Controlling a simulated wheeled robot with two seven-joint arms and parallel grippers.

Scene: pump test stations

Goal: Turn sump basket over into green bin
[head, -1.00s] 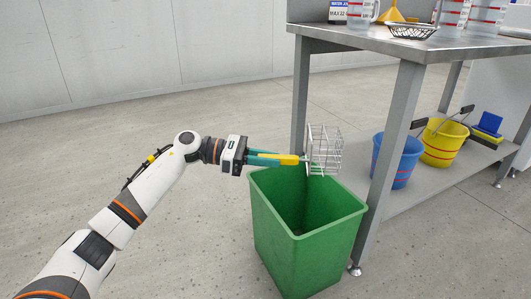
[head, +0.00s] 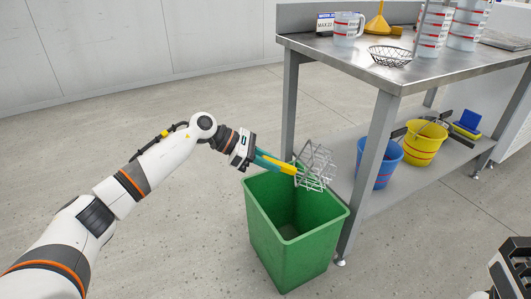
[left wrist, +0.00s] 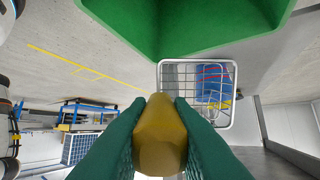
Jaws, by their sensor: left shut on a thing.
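The sump basket is a silvery wire-mesh basket (head: 315,167) with a yellow handle (head: 276,163). My left gripper (head: 272,161), with teal fingers, is shut on the handle. The basket is tilted, above the right rear rim of the green bin (head: 290,262). I see no contents in it. In the left wrist view the yellow handle (left wrist: 160,137) sits between the teal fingers, with the wire frame (left wrist: 197,62) beyond it and the green bin (left wrist: 190,35) alongside. A black and white part at the lower right of the head view looks like my right gripper (head: 510,268); its fingers do not show.
A steel bench (head: 420,70) stands right of the bin, its near leg (head: 368,178) close to the bin. On top are a black wire basket (head: 389,55), jugs and a yellow funnel (head: 377,22). Blue (head: 380,163) and yellow (head: 423,143) buckets stand on its lower shelf. Floor at left is clear.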

